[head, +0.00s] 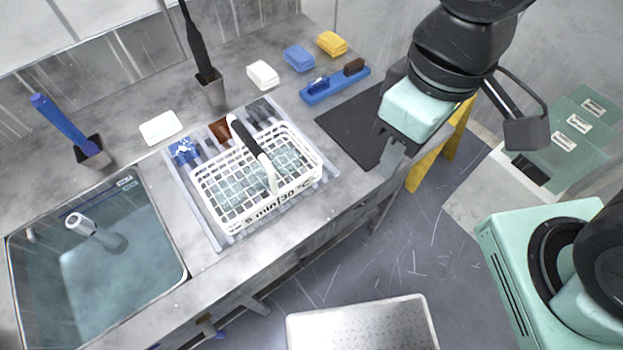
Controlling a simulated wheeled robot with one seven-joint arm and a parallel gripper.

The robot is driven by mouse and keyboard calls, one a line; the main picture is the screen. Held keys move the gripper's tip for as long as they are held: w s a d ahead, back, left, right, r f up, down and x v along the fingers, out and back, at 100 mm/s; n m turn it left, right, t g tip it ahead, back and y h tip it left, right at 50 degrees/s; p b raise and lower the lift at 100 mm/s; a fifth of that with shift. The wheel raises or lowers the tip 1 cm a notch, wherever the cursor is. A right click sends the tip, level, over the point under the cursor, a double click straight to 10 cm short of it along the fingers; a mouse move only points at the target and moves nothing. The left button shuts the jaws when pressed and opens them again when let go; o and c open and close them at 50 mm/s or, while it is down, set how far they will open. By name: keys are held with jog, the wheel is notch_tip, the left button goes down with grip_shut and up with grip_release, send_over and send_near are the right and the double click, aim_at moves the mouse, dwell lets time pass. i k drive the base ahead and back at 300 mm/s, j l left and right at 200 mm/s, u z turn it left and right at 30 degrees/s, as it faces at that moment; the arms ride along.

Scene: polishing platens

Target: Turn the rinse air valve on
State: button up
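A small brown fitting (205,321) with blue parts beside it shows low on the front of the bench, below the sink corner. It may be the rinse air valve, but it is too small and partly hidden to tell its handle position. My gripper (391,154) hangs at the upper right, over the front edge of the bench near the black mat, far from that fitting. Its mint-coloured hand hides part of the fingers, so I cannot tell whether they are open or shut.
A water-filled sink (170,235) is at left. A white wire basket (215,205) with a black handle stands on a ribbed rack. A black mat (345,132), sponges and brushes lie on the bench. A pale tray (362,325) is in front; grey floor (430,250) lies between.

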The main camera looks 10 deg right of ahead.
aim_at(302, 252)
jog(key=k+j+u, duration=0.45)
jog(key=k+z, duration=0.6)
